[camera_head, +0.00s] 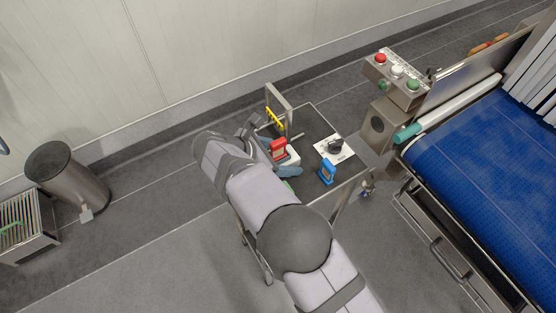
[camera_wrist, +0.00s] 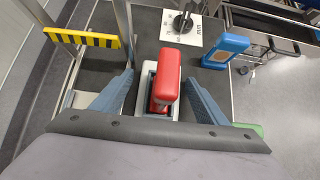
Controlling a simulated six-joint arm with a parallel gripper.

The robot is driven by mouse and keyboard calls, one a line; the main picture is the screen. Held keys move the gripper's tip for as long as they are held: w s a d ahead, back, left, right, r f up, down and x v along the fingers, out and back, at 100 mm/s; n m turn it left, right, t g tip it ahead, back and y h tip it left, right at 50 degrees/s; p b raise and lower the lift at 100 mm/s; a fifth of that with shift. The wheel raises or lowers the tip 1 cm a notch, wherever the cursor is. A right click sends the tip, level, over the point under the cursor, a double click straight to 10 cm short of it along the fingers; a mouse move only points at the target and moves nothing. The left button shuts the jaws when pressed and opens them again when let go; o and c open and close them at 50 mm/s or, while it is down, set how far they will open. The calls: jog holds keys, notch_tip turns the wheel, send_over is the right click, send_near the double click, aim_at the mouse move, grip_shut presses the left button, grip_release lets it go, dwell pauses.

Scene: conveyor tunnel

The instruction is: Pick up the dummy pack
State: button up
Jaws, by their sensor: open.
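No item in view is clearly marked as the dummy pack. A red block (camera_head: 279,149) with a pale grey and white base stands on the small dark-topped table. In the wrist view the red block (camera_wrist: 166,78) lies between the two blue-grey fingers of my gripper (camera_wrist: 160,86). The fingers are open, one on each side of it, with gaps visible. In the head view my gripper (camera_head: 274,152) is over the table, partly hidden by my arm. A blue handled piece (camera_head: 327,171) stands to the right. A green piece (camera_wrist: 250,128) is partly hidden beside the right finger.
A rotary knob on a white plate (camera_head: 334,148) sits on the table. A yellow-black striped bar (camera_wrist: 82,38) on a metal frame rises at the left. A button box (camera_head: 397,70) and blue conveyor belt (camera_head: 490,180) are at the right. A bin (camera_head: 68,175) stands far left.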

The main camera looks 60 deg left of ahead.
jog(key=c, duration=1.3)
jog(key=shift+r, duration=0.2)
jog(key=shift+r+b, duration=0.3)
jog(key=shift+r, duration=0.45)
notch_tip(320, 180, up, 15)
jog(key=shift+r+b, duration=0.1)
jog(key=shift+b, duration=0.85)
jog(key=shift+r+p, duration=2.6)
jog(key=shift+r, duration=2.9)
